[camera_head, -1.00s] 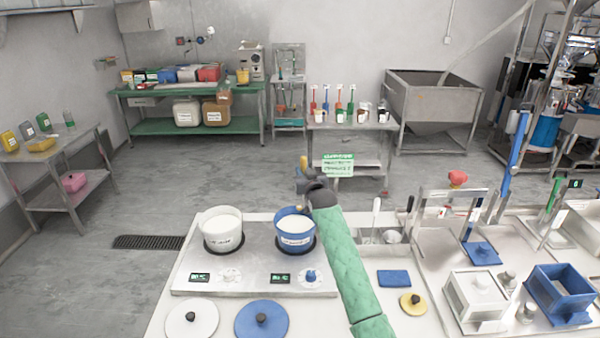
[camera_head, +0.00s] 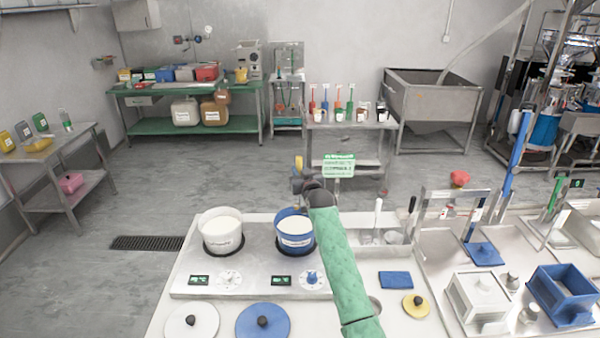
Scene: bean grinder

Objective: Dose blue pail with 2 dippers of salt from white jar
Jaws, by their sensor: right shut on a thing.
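A white jar (camera_head: 221,238) stands upright on the left of a steel unit, holding white material, with a label on its front. A blue pail (camera_head: 295,239) stands to its right, also with white material inside and a white label. My right gripper (camera_head: 298,181) is just beyond the pail's rim, at the end of my green-sleeved arm. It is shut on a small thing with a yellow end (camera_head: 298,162). The wrist hides most of this thing, so I cannot tell whether it is a dipper. My left gripper is out of view.
The steel unit (camera_head: 187,283) has two displays and knobs. A white lid (camera_head: 180,322) and a blue lid (camera_head: 250,322) lie in front. A white-handled tool (camera_head: 377,212) stands in a tray at right. A blue pad (camera_head: 396,280) and a yellow lid (camera_head: 416,310) lie right of my forearm.

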